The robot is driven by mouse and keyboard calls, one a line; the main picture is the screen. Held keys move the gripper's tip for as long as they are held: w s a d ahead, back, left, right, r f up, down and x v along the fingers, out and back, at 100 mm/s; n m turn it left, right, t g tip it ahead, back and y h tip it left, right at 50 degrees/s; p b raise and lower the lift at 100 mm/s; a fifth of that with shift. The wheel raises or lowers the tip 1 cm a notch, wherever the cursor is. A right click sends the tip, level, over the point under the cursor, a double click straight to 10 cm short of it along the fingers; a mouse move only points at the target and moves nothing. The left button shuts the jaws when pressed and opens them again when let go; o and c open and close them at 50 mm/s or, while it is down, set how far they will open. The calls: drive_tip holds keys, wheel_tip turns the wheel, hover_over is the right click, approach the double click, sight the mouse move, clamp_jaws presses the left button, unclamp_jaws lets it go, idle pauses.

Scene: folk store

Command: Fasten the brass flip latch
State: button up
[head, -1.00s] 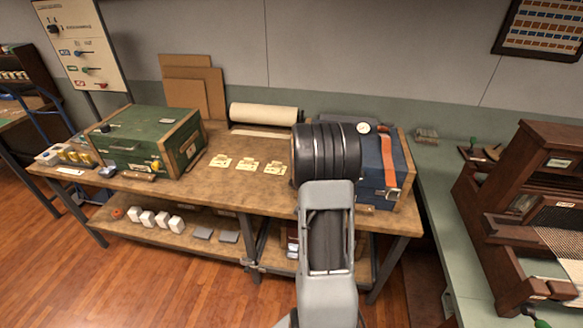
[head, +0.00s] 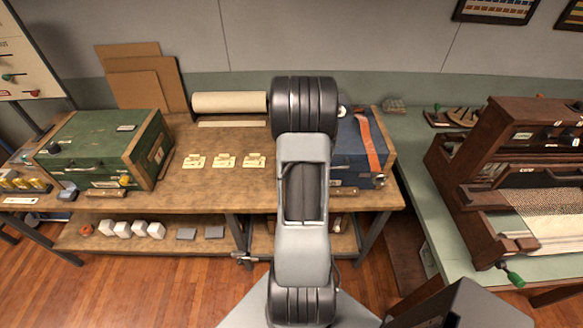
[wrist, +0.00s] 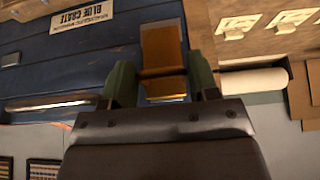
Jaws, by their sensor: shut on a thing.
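A brass latch (wrist: 163,48) sits on the dark blue wooden crate in the wrist view, near the crate's brown edge. My gripper (wrist: 161,78) has its two green fingers on either side of the latch's narrow crosspiece and is shut on it. A lower brass piece shows between the fingers. The blue crate (head: 350,158) also stands at the right end of the bench in the head view. There my arm hides its left part, my gripper and the latch. Whether the latch is fastened cannot be told.
An orange strap (head: 368,142) lies over the blue crate. A green crate (head: 98,145) stands at the bench's left. Paper tags (head: 224,161) lie mid-bench before a paper roll (head: 229,102). A wooden loom (head: 500,170) stands at right. The bench between the tags and green crate is mostly clear.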

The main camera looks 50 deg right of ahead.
drive_tip(key=shift+d, duration=0.15)
drive_tip(key=o, duration=1)
drive_tip(key=shift+d, duration=0.1)
drive_tip(key=shift+o, duration=0.2)
drive_tip(key=b+v, duration=0.2)
drive_tip(key=v, duration=1.2)
drive_tip(key=shift+f, duration=0.1)
